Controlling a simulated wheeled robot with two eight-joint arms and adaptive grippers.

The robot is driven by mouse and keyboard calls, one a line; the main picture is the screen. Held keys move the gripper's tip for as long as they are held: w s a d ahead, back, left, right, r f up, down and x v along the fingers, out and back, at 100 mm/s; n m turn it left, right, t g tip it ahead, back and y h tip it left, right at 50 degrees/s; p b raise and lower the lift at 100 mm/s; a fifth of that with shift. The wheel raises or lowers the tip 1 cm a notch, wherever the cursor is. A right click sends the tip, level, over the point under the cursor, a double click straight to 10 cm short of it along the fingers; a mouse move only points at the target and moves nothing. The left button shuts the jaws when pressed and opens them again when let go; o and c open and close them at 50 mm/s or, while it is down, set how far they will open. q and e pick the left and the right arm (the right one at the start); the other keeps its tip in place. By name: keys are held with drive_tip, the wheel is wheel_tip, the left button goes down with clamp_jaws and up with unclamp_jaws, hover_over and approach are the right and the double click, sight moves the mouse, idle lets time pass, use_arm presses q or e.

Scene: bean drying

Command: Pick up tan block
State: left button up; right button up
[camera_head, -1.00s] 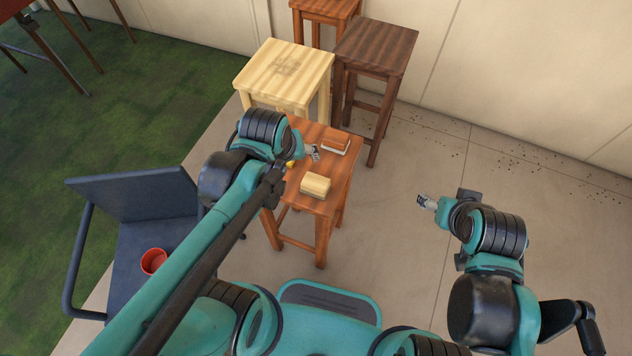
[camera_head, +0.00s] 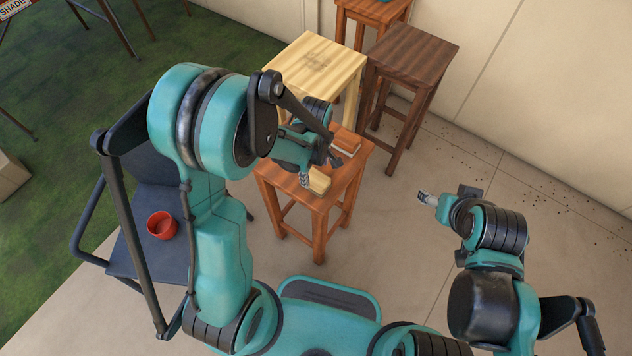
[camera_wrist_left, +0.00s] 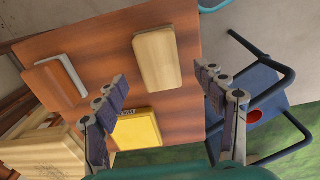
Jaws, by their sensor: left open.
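The tan block (camera_head: 319,182) lies on the reddish-brown wooden stool (camera_head: 350,176), partly hidden by my left gripper in the head view. In the left wrist view the tan block (camera_wrist_left: 158,58) lies whole and clear, just beyond the fingertips. My left gripper (camera_head: 320,171) is open above the stool with nothing between its fingers. In the left wrist view its fingers (camera_wrist_left: 164,80) stand wide apart, short of the tan block. My right gripper (camera_head: 426,197) is off to the right, away from the stool; its jaws are too small to read.
A yellow block (camera_wrist_left: 138,129) and a brown-and-white block (camera_wrist_left: 58,83) share the stool top. A pale stool (camera_head: 316,65) and a dark stool (camera_head: 414,50) stand behind. A blue chair (camera_head: 130,200) with a red cup (camera_head: 162,225) is at left. Floor at right is open.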

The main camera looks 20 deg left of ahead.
sight(316, 177)
use_arm(q)
drive_tip(key=f+b, duration=0.1)
drive_tip(key=f, duration=0.1)
drive_tip(key=f+b, duration=0.1)
drive_tip(key=f, duration=0.2)
drive_tip(key=shift+d, duration=0.2)
drive_tip(key=shift+s+r, duration=0.1)
drive_tip(key=shift+r, duration=0.05)
drive_tip(key=shift+c, duration=0.7)
drive_tip(key=c, duration=1.3)
drive_tip(key=shift+r+p, duration=0.35)
drive_tip(key=shift+r, duration=0.15)
drive_tip(key=r, duration=0.1)
drive_tip(key=r+p, duration=0.1)
drive_tip(key=d+r, duration=0.1)
drive_tip(key=r, duration=0.1)
drive_tip(key=shift+s+p, duration=0.25)
drive_tip(key=shift+p, duration=0.1)
drive_tip(key=s+d+r+p, duration=0.2)
drive_tip(key=s+d+r, duration=0.4)
drive_tip(key=d, duration=0.2)
drive_tip(key=shift+d+p, duration=0.3)
drive_tip(key=shift+d, duration=0.1)
drive_tip(key=shift+w, duration=0.1)
